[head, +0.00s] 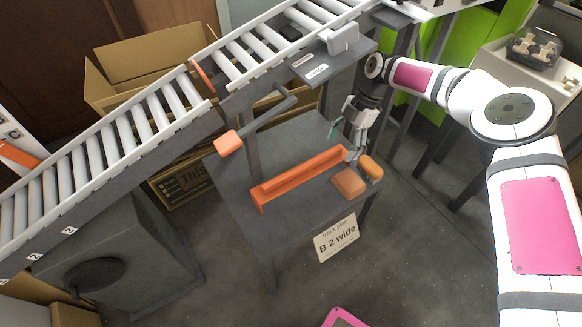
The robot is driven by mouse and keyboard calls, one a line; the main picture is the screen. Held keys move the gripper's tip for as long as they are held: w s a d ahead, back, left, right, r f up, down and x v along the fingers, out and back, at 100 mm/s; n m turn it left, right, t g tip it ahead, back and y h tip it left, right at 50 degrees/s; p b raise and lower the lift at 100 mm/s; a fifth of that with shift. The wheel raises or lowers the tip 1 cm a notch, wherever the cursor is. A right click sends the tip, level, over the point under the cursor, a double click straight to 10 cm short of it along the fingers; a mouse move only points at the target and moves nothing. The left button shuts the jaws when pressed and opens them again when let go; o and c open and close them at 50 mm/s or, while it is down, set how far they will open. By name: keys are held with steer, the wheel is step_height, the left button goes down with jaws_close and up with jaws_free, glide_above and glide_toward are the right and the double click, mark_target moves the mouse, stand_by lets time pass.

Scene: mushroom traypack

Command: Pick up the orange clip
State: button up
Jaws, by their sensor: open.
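My gripper (346,143) is in the head view, above the right part of a small grey table (235,175). Its fingers point down and are apart, with nothing seen between them. A long orange channel-shaped piece (300,180) lies on the table, its right end near the fingers. A squarish orange block (348,184) and a smaller rounded orange-yellow piece (371,168) sit at the table's right edge, just below the gripper in the picture. I cannot tell which orange piece is the clip, nor whether a finger touches one.
A roller conveyor (120,138) slopes above the table's left side. A grey bar with an orange end block (228,144) juts over the table. A "B 2 wide" sign (337,238) hangs at the front.

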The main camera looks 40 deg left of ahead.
mark_target(299, 175)
steer(key=shift+s+a+f, duration=0.1)
steer(key=shift+a+f, duration=0.25)
steer(key=shift+f, duration=0.05)
steer(key=shift+s+a+f, duration=0.1)
steer(key=shift+s+a, duration=0.1)
steer(key=shift+s, duration=0.1)
steer(key=s+a, duration=0.1)
steer(key=s, duration=0.2)
steer(key=s+a+b, duration=0.1)
steer(key=s, duration=0.3)
steer(key=s+a, duration=0.2)
steer(key=s, duration=0.1)
steer(key=shift+s+a+b, duration=0.1)
steer(key=shift+s+b, duration=0.15)
steer(key=shift+b, duration=0.15)
steer(key=shift+b+x, duration=0.9)
steer(key=shift+x, duration=1.6)
steer(key=shift+s, duration=0.1)
steer(key=shift+c, duration=0.6)
steer(key=c, duration=1.2)
